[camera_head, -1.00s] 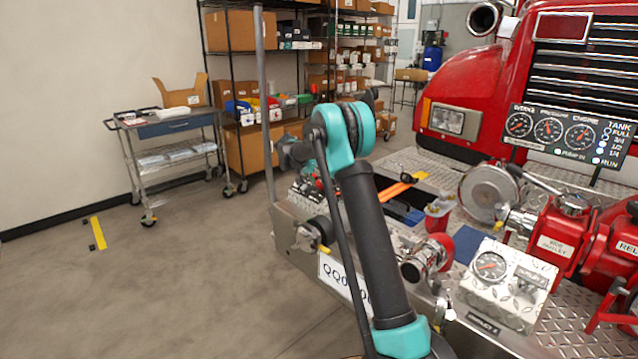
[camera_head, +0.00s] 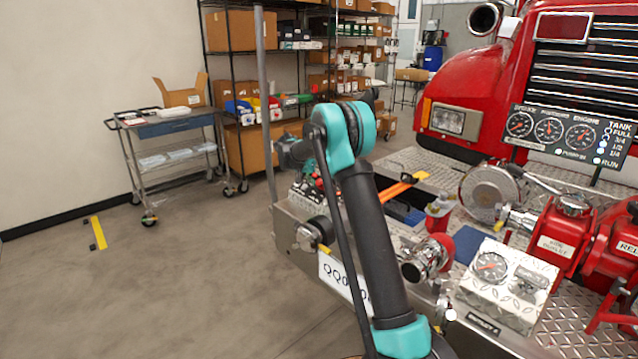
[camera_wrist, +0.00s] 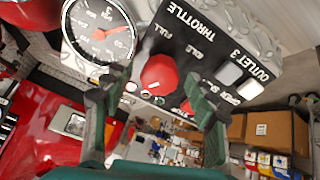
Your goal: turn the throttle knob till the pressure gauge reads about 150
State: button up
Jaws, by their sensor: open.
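In the wrist view, a red knob (camera_wrist: 158,75) sits on a dark panel (camera_wrist: 190,48) marked THROTTLE, with FULL and IDLE lettering. My gripper (camera_wrist: 153,80) is open, with one finger to each side of the knob in the picture; I cannot tell whether either touches it.
The red truck (camera_head: 480,75) stands behind the metal deck. A separate gauge box (camera_head: 507,285), red valves (camera_head: 575,225) and a chrome outlet (camera_head: 425,262) crowd the right. A cart (camera_head: 170,140) and shelves stand at the back.

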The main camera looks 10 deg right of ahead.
jog(key=v, duration=1.1)
jog(key=shift+s+a+r, duration=0.15)
jog(key=shift+a+r, duration=0.05)
jog(key=shift+r, duration=0.1)
jog(key=s+d+f+n+y, duration=0.1)
jog(key=s+d, duration=0.2)
jog(key=s, duration=0.4)
jog(key=s+d+f+n+y, duration=0.1)
jog(key=s+d+f, duration=0.1)
jog(key=s, duration=0.6)
jog(key=s+d+f+n+y, duration=0.1)
jog(key=s+d, duration=0.3)
jog(key=s, duration=0.4)
jog(key=shift+s+d+f+n+g, duration=0.2)
jog(key=shift+d+n+g, duration=0.1)
jog(key=shift+d+g, duration=0.1)
jog(key=s+f+n+y, duration=0.1)
jog(key=s+f, duration=0.3)
jog(key=s, duration=0.5)
jog(key=s+f+n+y, duration=0.1)
jog(key=s+f, duration=0.3)
jog(key=s, duration=0.5)
jog(key=s+d+f+n+y, duration=0.1)
jog(key=s+f, duration=0.3)
jog(key=s, duration=0.5)
jog(key=shift+s, duration=0.2)
jog(key=shift+d+r, duration=0.1)
jog(key=shift+c, duration=0.3)
